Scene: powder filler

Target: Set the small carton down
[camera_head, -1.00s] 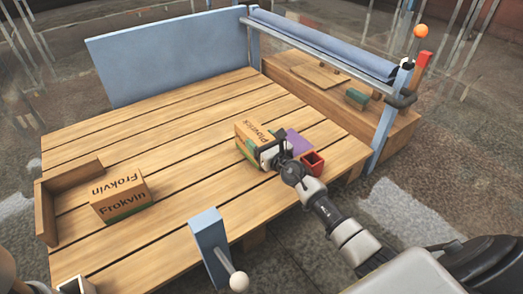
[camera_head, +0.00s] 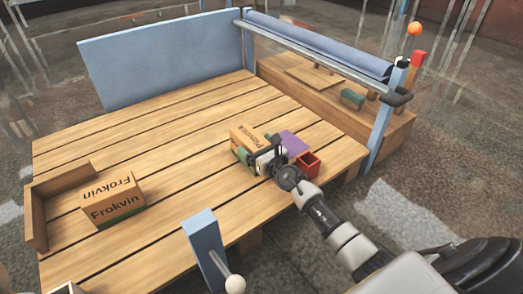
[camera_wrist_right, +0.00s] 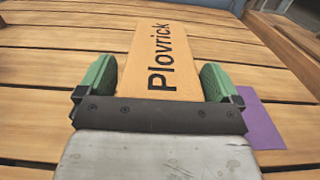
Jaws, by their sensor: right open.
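The small carton (camera_head: 246,136) is a tan box marked "Plovrick". It stands on the slatted wooden table (camera_head: 175,130), right of the table's middle. My right gripper (camera_head: 256,149) is open around its near end. In the right wrist view, the carton (camera_wrist_right: 160,50) lies between the two green-padded fingers, one on each side. The carton's underside and near end are hidden by the gripper. My left gripper is not in view.
A purple patch (camera_head: 293,144) and a small red open box (camera_head: 307,164) are just right of the carton. A larger "Frokvin" carton (camera_head: 113,200) stands at left by a wooden corner stop (camera_head: 36,220). A blue post (camera_head: 205,245) rises at the front edge. The table's far left is clear.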

